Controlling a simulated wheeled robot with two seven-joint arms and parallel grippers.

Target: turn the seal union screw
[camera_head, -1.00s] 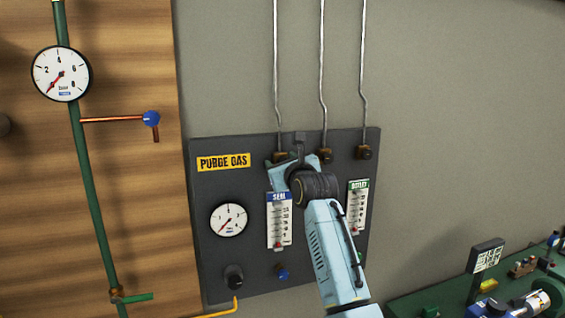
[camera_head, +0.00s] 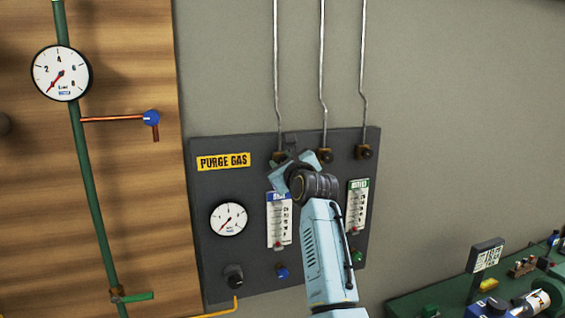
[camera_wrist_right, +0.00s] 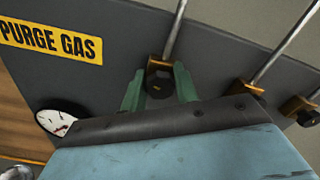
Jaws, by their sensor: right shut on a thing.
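The dark purge gas panel (camera_head: 210,185) hangs on the wall, with three brass unions along its top edge, each under a thin pipe. The seal union screw, a black hex head on the leftmost brass union (camera_head: 279,157), sits above the flow meter with the blue label (camera_head: 279,220). My right gripper (camera_head: 287,156) is at this union, partly hidden by my own wrist. In the right wrist view, its two green fingers stand on either side of the black screw head (camera_wrist_right: 159,85) and are shut on it. My left gripper is not in view.
The middle union (camera_head: 325,156) and right union (camera_head: 364,152) are close by on the right. A panel gauge (camera_head: 229,219), a black knob (camera_head: 234,276) and a green-labelled meter (camera_head: 357,206) surround my arm. A green bench (camera_head: 450,297) stands at lower right.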

